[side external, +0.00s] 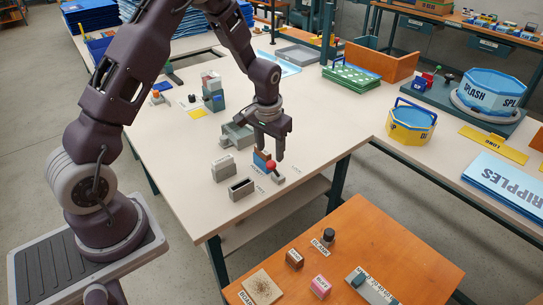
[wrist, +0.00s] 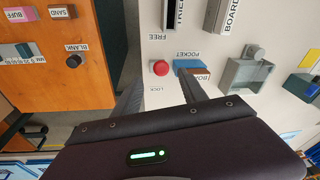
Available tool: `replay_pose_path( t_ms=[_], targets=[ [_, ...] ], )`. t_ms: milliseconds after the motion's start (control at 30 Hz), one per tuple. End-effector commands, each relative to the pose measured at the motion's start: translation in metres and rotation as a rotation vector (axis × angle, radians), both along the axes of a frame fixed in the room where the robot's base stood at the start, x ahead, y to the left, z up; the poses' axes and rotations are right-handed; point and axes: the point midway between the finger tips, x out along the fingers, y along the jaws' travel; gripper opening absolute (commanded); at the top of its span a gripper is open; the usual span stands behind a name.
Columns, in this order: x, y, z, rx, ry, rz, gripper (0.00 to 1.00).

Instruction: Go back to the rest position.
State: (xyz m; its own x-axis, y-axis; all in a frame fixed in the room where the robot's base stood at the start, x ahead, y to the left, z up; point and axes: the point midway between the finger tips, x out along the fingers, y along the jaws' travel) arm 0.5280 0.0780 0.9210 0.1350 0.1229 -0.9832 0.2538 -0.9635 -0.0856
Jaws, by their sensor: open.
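My gripper (side external: 270,154) is open and empty, pointing down over the near part of the white table (side external: 310,140). A red knob (side external: 271,164) and a blue block (side external: 260,160) sit under or close beside its fingers in the side view; their gap to the fingers is hard to judge. In the wrist view, the red knob (wrist: 161,68) shows between the two fingertips of my gripper (wrist: 160,82), with FREE and LOCK labels on either side. The blue block (wrist: 190,67) lies beside the right finger, near a POCKET label. No rest position marker shows.
Grey holders (side external: 241,188) stand in front of my gripper, and a grey fixture (side external: 235,137) stands behind it. An orange table (side external: 390,240) with labelled blocks is lower right. Table space right of my gripper is clear.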

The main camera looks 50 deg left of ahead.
Motion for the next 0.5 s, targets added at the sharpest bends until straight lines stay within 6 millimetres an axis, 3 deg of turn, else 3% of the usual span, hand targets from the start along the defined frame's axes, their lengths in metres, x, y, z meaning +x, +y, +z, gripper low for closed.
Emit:
replay_pose_path(
  t_ms=[67,167,200,300,400,500],
  targets=[
    [-0.005,-0.012,0.041,-0.006,-0.039,-0.015,0.5],
    [-0.034,-0.04,0.115,-0.021,-0.102,-0.052,0.5],
    [-0.053,-0.053,0.143,-0.028,-0.128,-0.072,0.5],
    [-0.108,-0.08,0.198,-0.04,-0.189,-0.125,0.5],
    [-0.169,-0.101,0.23,-0.045,-0.247,-0.178,0.5],
    [-0.221,-0.115,0.24,-0.046,-0.292,-0.224,0.5]
  ],
)
